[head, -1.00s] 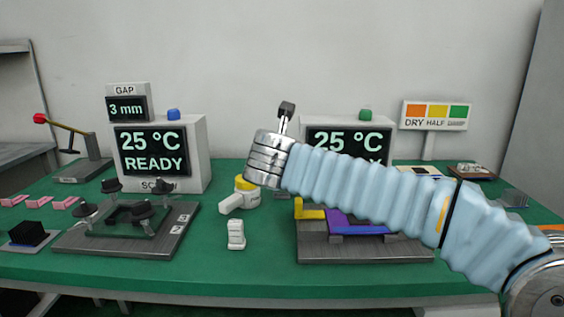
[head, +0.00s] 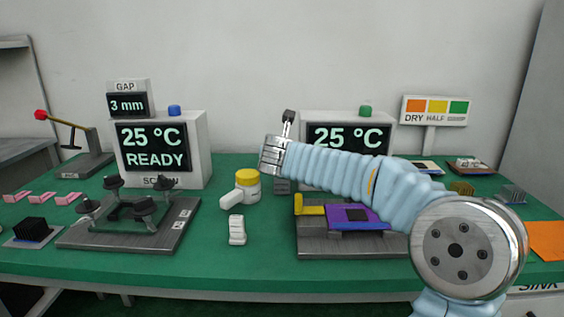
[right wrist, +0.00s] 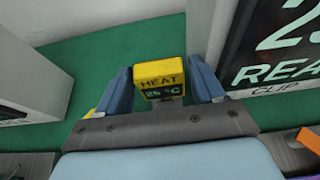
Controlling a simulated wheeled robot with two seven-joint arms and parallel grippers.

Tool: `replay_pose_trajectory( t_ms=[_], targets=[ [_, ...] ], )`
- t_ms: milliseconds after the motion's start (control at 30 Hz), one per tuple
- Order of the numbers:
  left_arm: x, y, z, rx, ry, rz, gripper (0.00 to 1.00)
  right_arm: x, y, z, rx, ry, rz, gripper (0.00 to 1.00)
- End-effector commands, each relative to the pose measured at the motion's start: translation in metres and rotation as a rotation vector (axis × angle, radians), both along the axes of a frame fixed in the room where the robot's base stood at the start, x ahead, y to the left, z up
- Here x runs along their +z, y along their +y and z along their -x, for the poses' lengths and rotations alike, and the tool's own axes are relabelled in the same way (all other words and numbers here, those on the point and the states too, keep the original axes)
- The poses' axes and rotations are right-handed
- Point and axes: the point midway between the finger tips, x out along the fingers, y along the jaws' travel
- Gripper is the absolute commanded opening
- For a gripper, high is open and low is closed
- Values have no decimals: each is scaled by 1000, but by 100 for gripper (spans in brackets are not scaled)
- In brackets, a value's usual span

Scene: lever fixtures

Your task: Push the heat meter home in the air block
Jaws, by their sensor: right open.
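The heat meter (right wrist: 160,77) is a yellow box with a dark display reading "HEAT" and "25 °C", seen in the right wrist view. It stands between the two blue fingers of my right gripper (right wrist: 160,84), which are apart, with a gap showing at the right finger; I cannot tell if the left finger touches it. A grey stem shows under the meter. I cannot make out the air block for certain. My left gripper is not in view.
A small white object (head: 237,229) lies in front. A fixture with a purple board (head: 335,214) is below my arm. Bare green table lies along the front.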

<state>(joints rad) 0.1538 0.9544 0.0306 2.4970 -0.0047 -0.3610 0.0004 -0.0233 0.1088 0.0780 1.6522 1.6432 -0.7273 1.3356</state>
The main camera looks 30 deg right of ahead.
Motion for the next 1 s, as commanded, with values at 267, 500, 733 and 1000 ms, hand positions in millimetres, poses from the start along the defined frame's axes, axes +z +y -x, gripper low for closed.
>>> replay_pose_trajectory(
  t_ms=[267, 500, 733, 1000],
  targets=[
    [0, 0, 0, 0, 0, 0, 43, 0, 0, 0, 0, 0, 0, 37],
    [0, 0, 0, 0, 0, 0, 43, -1, 1, 0, 0, 1, -1, 25],
    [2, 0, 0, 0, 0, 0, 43, 7, 1, 0, 1, -1, -1, 25],
    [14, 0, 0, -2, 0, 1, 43, 46, 1, 0, 0, -3, -1, 25]
  ],
)
